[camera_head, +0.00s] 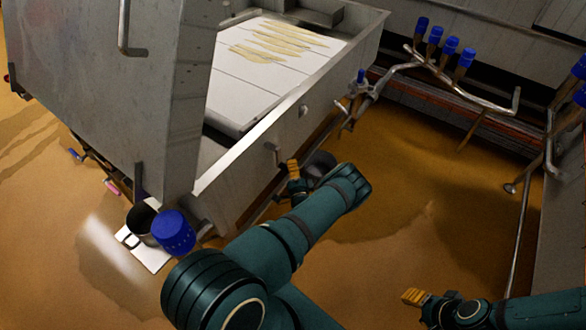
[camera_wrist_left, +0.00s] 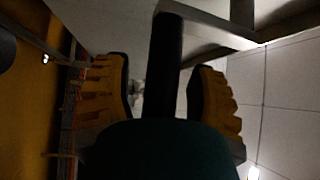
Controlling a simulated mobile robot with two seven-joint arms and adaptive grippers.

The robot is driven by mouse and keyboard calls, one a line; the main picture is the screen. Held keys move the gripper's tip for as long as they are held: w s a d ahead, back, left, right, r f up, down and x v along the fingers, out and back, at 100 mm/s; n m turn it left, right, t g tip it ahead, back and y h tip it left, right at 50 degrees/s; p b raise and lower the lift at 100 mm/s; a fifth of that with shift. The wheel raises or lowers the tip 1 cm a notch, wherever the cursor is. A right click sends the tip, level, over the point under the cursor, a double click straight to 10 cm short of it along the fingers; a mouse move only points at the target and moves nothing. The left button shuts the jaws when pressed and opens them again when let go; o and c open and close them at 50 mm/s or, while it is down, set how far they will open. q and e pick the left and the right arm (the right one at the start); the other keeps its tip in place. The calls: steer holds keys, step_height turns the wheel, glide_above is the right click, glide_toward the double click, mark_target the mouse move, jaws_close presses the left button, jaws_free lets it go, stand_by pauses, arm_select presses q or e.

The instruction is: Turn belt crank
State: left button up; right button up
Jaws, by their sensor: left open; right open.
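The belt crank (camera_head: 272,152) is a small grey metal arm on the long side of the steel vat. In the left wrist view its dark upright handle (camera_wrist_left: 162,70) joins a grey bar at the top and stands between my left gripper's yellow fingers, with visible gaps to both; its lower end is hidden behind the gripper's body. My left gripper (camera_head: 293,169) is open beside the crank, and its fingers also show in the left wrist view (camera_wrist_left: 160,92). My right gripper (camera_head: 414,297) is open and empty, low at the right, away from the crank.
The steel vat (camera_head: 247,165) holds pale strips on a white surface. A tall grey panel (camera_head: 130,80) stands at its left. A pot (camera_head: 140,222) and a blue cylinder (camera_head: 173,232) are below. Pipes with blue caps (camera_head: 451,44) line the back right. The brown floor between is clear.

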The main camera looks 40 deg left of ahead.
arm_select(q)
jaws_close()
stand_by(0.5)
